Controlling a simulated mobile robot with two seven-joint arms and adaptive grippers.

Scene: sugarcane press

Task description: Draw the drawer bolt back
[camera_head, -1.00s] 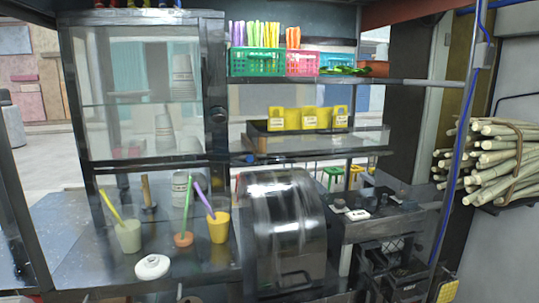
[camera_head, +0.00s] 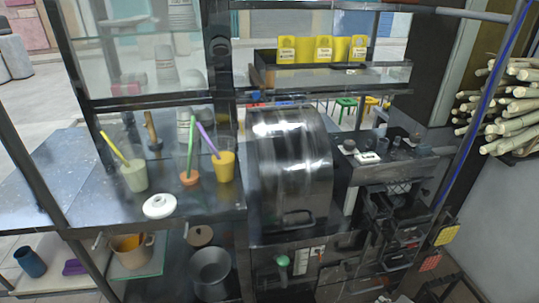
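No drawer bolt can be made out for sure. Below the metal press housing (camera_head: 290,165) is a dark front panel (camera_head: 262,268) with a green knob (camera_head: 283,261) and small pale plates. To its right is a dark, cluttered group of metal parts (camera_head: 405,235), too dark to tell whether a drawer or bolt is among them. Neither of my grippers can be made out in the view.
Drinks with straws, including a yellow cup (camera_head: 223,168), and a white lid (camera_head: 159,206) stand on the counter left of the press. A lower shelf holds a beige mug (camera_head: 132,252) and a dark pot (camera_head: 211,272). Sugarcane stalks (camera_head: 515,110) lie at right.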

